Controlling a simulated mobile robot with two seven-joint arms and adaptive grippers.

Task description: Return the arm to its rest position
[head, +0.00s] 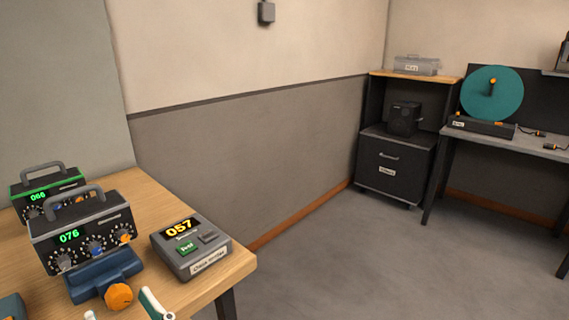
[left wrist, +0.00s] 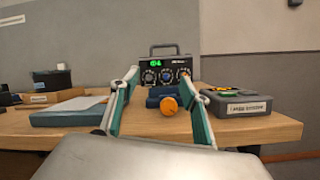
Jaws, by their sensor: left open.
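My left gripper (head: 119,303) shows only in part at the bottom edge of the head view, by the front of the wooden table (head: 225,273). In the left wrist view, the two teal and white fingers of my left gripper (left wrist: 160,75) are spread wide with nothing held between them. Beyond them stands a dark device with a green display and knobs (head: 80,234), which also shows between the fingers in the left wrist view (left wrist: 167,65). A blue clamp-like piece with an orange knob (head: 119,297) sits in front of it. My right gripper is out of view.
A grey box with a yellow "057" display (head: 191,247) sits near the table's right edge. A second green-topped device (head: 47,191) stands behind. In the left wrist view, a blue flat box (left wrist: 65,112) lies left of the fingers. Open floor (head: 340,255) extends right, toward a black cabinet (head: 395,165).

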